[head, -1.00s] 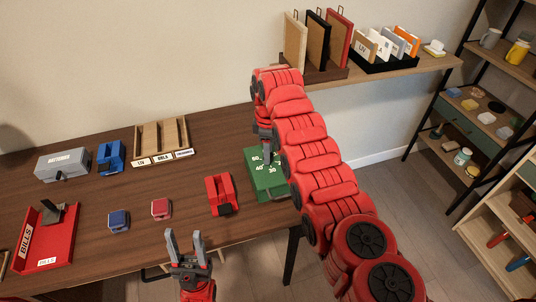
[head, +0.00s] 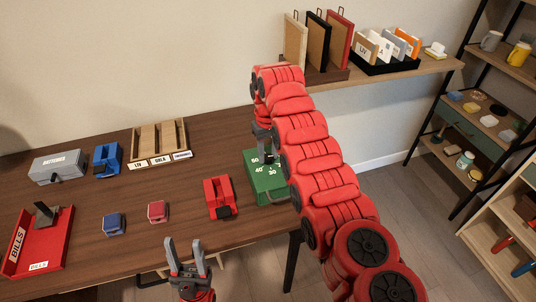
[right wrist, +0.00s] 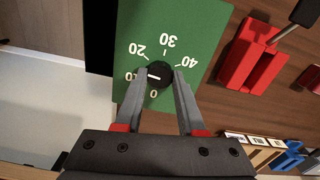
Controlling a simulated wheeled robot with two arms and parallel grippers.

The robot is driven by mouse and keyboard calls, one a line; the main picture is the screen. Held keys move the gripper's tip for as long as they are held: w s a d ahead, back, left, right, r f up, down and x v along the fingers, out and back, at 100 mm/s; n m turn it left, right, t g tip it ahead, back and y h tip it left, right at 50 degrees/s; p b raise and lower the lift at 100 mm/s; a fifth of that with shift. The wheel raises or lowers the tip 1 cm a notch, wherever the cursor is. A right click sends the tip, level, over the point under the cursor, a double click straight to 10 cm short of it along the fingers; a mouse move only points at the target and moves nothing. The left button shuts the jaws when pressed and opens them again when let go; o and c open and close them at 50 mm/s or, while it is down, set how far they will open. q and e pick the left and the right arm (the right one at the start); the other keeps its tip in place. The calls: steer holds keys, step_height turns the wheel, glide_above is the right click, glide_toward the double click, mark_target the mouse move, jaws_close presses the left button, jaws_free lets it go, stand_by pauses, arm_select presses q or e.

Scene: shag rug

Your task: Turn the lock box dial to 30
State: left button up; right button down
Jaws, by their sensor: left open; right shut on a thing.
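The green lock box (head: 268,184) stands at the right end of the table, partly hidden by my right arm. Its top face (right wrist: 195,25) fills the middle of the right wrist view, with white numbers from 0 to 40 visible. The black dial (right wrist: 159,75) has a white mark that points left, toward the 10. My right gripper (right wrist: 159,76) is shut on the dial, with one finger on each side. In the head view it is at the box top (head: 266,157). My left gripper (head: 188,251) is open and empty near the table's front edge.
A red stapler-like object (head: 221,197) stands just left of the lock box. A blue block (head: 114,224), a pink block (head: 158,211), a red bills tray (head: 60,250) and a labelled wooden sorter (head: 160,143) are further left. A shelf with folders (head: 316,50) is behind.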

steer(key=m, duration=0.4)
steer(key=shift+f+m+b, duration=0.1)
steer(key=shift+m+b, duration=0.2)
steer(key=shift+b, duration=0.1)
steer(key=m, duration=0.4)
steer(key=shift+m, duration=0.3)
steer(key=m, duration=0.3)
steer(key=shift+m+b, duration=0.3)
steer(key=shift+d+m, duration=0.1)
steer(key=shift+m, duration=1.7)
steer(key=c, duration=0.5)
jaws_free()
